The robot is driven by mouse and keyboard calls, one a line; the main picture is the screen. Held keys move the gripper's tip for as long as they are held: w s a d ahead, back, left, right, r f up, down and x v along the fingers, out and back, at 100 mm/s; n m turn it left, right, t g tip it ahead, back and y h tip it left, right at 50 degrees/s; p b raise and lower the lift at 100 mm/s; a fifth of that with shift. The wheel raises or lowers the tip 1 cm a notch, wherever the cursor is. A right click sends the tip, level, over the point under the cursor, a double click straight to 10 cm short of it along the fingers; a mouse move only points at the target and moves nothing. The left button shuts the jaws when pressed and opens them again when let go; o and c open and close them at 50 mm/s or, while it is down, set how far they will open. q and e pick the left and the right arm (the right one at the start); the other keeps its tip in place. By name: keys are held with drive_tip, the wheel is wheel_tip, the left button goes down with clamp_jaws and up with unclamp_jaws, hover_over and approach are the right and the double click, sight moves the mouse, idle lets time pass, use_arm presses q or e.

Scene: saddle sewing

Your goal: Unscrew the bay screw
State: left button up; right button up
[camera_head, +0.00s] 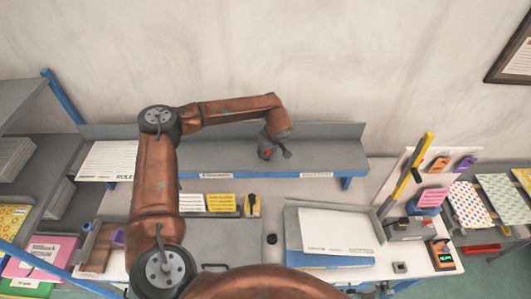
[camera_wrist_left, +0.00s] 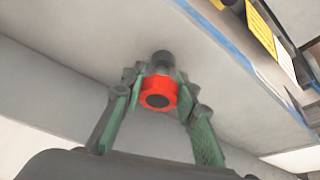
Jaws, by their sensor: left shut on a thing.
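The bay screw has a red lobed knob (camera_wrist_left: 158,92) with a dark centre, seen in the left wrist view, and a dark cylindrical part behind it near the grey shelf surface. My left gripper (camera_wrist_left: 160,86) has its green fingers on both sides of the knob and is shut on it. In the head view my copper left arm reaches over the bench, and the left gripper (camera_head: 268,149) is at the long grey shelf (camera_head: 335,155), with a small red spot showing there. The contact at the fingertips is partly hidden. My right gripper is not in view.
A grey tray with white sheets (camera_head: 338,230) lies to the right, near a yellow-handled lever (camera_head: 408,170). The wall (camera_head: 300,60) is close behind the shelf.

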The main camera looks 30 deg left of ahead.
use_arm(q)
drive_tip(key=shift+n+g, duration=0.3)
drive_tip(key=shift+n, duration=0.6)
drive_tip(key=shift+w+n+g+y+b, duration=0.1)
drive_tip(key=shift+n+g+y+b, duration=0.3)
drive_tip(key=shift+n, duration=1.3)
drive_tip(key=shift+g, duration=0.3)
drive_tip(key=n+g, duration=0.1)
drive_tip(key=n, duration=0.2)
drive_tip(key=shift+b, duration=0.35)
